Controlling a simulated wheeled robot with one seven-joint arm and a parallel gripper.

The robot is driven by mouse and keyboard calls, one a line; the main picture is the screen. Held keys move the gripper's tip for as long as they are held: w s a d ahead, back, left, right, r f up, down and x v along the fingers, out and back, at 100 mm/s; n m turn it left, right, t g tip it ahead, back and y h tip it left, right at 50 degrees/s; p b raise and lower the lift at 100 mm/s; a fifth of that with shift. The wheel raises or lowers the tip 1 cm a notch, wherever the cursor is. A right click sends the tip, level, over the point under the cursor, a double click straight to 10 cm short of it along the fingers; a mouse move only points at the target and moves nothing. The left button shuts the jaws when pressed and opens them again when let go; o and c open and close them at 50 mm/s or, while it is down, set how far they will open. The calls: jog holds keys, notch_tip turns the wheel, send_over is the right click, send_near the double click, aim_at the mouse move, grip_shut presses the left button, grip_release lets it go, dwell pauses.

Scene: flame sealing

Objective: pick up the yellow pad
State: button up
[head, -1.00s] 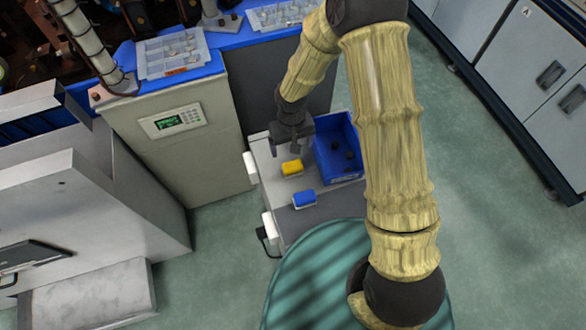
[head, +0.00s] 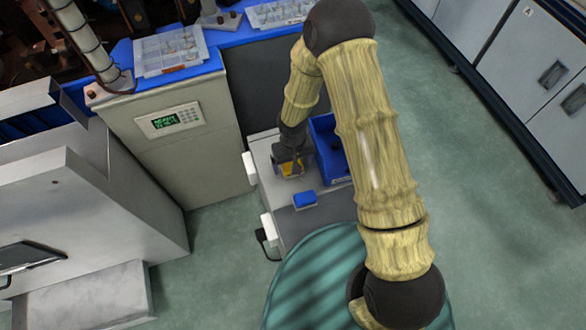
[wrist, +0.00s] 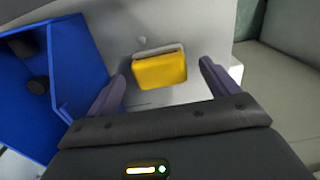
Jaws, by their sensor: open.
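The yellow pad (wrist: 160,70) lies on a light grey cart top, with a pale edge showing along its far side in the wrist view. In the head view the yellow pad (head: 291,170) is partly hidden by my gripper (head: 289,165). In the wrist view my gripper (wrist: 160,85) is open, with one finger on each side of the pad and a visible gap to both. I cannot tell exactly how high the fingertips are above the cart top.
A blue pad (head: 305,199) lies on the cart (head: 270,182) in front of the yellow one. A blue bin (head: 328,150) stands close to the right of my gripper; in the wrist view the bin (wrist: 75,75) is at the left, with dark items inside. A grey cabinet (head: 185,165) stands left.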

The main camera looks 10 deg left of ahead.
notch_tip(320, 180, down, 2)
jog(key=shift+f, duration=0.15)
dwell(0.4)
jog(key=c, duration=1.2)
jog(key=shift+o, duration=0.2)
notch_tip(320, 180, up, 10)
jog(key=shift+r+p, duration=0.1)
jog(key=shift+p, duration=1)
